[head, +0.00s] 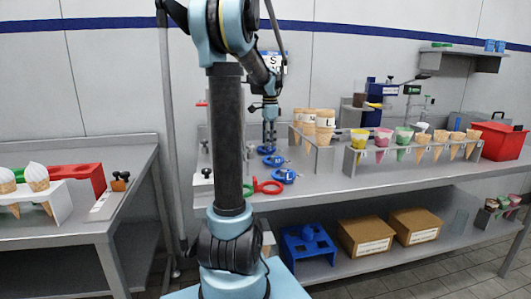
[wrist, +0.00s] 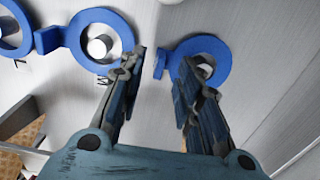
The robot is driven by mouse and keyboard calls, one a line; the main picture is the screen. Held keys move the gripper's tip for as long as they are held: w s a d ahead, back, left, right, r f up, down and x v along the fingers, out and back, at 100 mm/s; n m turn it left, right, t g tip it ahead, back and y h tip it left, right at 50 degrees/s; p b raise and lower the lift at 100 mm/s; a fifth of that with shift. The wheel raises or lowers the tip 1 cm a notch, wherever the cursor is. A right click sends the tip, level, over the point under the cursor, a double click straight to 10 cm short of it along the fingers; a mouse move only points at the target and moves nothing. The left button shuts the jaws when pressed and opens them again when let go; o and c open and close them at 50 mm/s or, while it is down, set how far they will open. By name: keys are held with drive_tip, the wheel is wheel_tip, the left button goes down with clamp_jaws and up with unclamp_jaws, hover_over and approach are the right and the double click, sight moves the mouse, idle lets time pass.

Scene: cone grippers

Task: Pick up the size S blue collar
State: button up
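Three blue collars lie in a row on the steel counter in the head view: a far one (head: 265,150), a middle one (head: 275,161) and a near one (head: 285,176). The wrist view shows the right-hand collar (wrist: 221,54), the smallest-looking, around a pale peg. Its tab lies between my fingers and its lower part is hidden by my right finger; no size letter shows on it. The middle collar (wrist: 122,30) has an M beside it. Another (wrist: 8,45) is cut off at left. My gripper (wrist: 160,70) is open and empty, above the right-hand collar; contact is unclear.
Red collars (head: 268,187) lie in front of the blue ones. A cone holder (head: 318,160) stands close to the right of my gripper. A rack of filled cones (head: 400,155) and a red box (head: 503,140) stand farther right.

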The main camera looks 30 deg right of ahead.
drive_tip(key=shift+f, duration=1.85)
clamp_jaws()
